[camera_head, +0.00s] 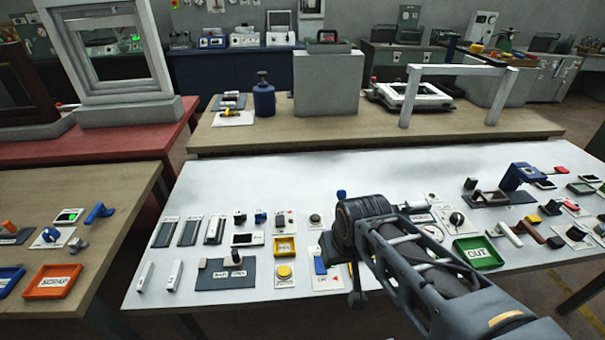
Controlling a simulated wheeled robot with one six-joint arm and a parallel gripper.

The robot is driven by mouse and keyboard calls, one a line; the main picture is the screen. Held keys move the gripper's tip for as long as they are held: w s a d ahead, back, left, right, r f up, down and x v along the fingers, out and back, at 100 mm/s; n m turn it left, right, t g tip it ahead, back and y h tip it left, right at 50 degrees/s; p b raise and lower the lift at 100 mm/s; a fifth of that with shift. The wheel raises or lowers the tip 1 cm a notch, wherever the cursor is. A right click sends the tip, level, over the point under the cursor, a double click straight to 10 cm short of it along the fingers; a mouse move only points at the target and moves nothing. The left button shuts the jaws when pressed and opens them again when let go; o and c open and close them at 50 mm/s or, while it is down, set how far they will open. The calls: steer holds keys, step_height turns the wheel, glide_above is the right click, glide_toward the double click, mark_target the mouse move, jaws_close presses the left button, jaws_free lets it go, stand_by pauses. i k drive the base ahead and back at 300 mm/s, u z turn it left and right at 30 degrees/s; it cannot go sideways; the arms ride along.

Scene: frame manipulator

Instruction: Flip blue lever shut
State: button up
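Several blue parts could be the blue lever, and I cannot tell which one is meant. A small upright blue handle (320,265) is on a white plate at the front middle of the white table, just left of my arm's end. A larger blue angled part (522,175) stands on a dark base at the right. A slanted blue handle (99,213) is on the left wooden table. My gripper (357,299) seems to point down at the front middle, right of the small blue handle. It is small and dark, and its fingers are not clear. My arm hides part of the table.
The white table (290,165) is clear along its back left. An orange SCRAP tray (52,282) is on the left table. A grey box (327,85) stands behind.

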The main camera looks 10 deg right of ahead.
mark_target(340, 194)
steer(key=u, duration=0.55)
steer(key=k, duration=0.65)
steer(key=u, duration=0.8)
steer(key=i, duration=1.25)
steer(key=z, duration=0.8)
